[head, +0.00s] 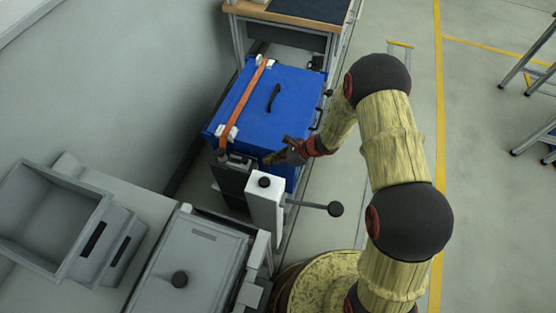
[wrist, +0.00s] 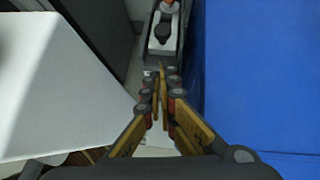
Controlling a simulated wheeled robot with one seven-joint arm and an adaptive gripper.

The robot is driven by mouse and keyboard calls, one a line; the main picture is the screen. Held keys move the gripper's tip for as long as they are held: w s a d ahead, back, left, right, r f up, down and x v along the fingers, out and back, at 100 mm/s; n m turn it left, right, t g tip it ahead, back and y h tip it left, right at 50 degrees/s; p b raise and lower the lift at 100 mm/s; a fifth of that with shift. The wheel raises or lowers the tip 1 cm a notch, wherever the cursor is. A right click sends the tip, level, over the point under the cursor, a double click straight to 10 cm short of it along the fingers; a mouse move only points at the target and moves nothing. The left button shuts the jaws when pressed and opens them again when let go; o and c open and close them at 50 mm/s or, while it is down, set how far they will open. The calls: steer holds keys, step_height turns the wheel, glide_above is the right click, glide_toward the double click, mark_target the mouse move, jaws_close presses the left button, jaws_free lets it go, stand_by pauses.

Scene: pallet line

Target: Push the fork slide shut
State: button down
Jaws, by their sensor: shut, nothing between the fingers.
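My gripper (head: 274,158) is shut and empty, at the near right side of the blue case in the head view. In the wrist view its closed fingertips (wrist: 160,72) point along a narrow gap between a white surface and the blue side. Beyond the tips, a grey channel piece with a dark knob (wrist: 163,32) shows. I cannot tell for sure which part is the fork slide; a dark grey unit (head: 231,178) stands below the case's near edge, partly hidden. Whether the fingertips touch the channel piece is unclear.
The blue case (head: 290,95) has an orange strap (head: 246,100). Grey bins (head: 50,215) and a lidded grey box (head: 190,265) are at lower left.

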mark_target(245, 159)
steer(key=shift+w+a+f+b, duration=0.2)
steer(key=shift+a+f, duration=0.15)
steer(key=shift+a, duration=0.55)
steer(key=shift+w+a+f+b, duration=0.15)
steer(key=shift+a+f+b, duration=0.15)
steer(key=shift+a, duration=0.6)
steer(key=shift+w+a+f+b, duration=0.15)
steer(key=shift+a+f, duration=0.25)
steer(key=shift+a, duration=0.5)
steer(key=a, duration=0.1)
steer(key=w+a, duration=0.1)
steer(key=a, duration=0.2)
steer(key=shift+w+a+b, duration=0.25)
steer(key=shift+b, duration=0.1)
steer(key=shift+d, duration=0.1)
steer(key=v, duration=1.1)
steer(key=shift+d+r, duration=0.25)
steer(key=shift+d, duration=0.05)
